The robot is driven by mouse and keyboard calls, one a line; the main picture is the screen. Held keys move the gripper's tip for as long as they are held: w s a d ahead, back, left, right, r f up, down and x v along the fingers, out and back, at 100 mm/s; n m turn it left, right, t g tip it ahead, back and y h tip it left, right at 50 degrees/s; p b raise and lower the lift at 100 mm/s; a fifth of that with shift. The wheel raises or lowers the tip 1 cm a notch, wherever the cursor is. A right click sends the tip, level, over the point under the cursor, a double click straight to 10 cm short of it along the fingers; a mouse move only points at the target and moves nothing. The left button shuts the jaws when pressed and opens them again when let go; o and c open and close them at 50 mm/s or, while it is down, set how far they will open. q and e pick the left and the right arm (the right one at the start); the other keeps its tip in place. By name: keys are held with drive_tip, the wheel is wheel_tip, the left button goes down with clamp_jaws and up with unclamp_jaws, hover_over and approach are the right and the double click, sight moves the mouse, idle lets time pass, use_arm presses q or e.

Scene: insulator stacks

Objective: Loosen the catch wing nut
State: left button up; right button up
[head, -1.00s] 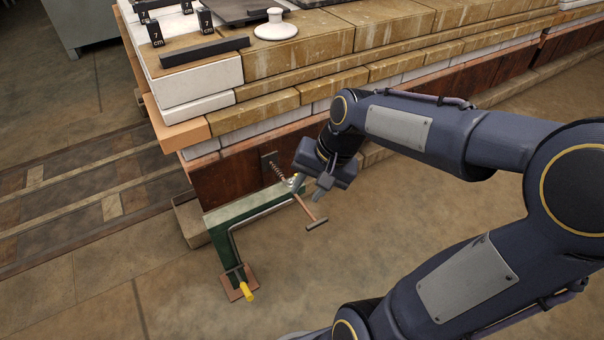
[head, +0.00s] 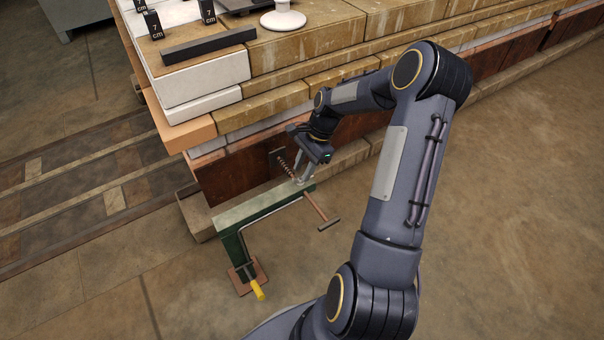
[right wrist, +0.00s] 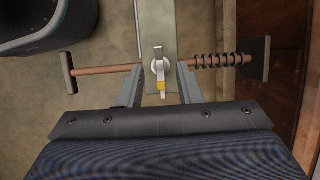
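The catch wing nut (right wrist: 159,66) is a pale metal piece with a long narrow wing and a yellow mark, on top of the green stand (head: 262,207). A copper rod (head: 316,208) with a T-handle and a coil spring (head: 286,172) runs across the stand's top, level with the nut in the right wrist view. My right gripper (head: 301,181) points down over the stand's end. Its two fingers (right wrist: 160,84) are open, one on each side of the nut, with gaps visible. In the head view the fingers mostly hide the nut. My left gripper is not in view.
The brown wooden side of the stacked base (head: 235,178) stands close behind the spring end of the rod. A bent grey rod with a yellow handle (head: 257,289) hangs by the stand's foot. A white insulator disc (head: 283,18) sits on the stack.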

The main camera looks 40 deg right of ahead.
drive_tip(key=shift+x, duration=0.8)
clamp_jaws()
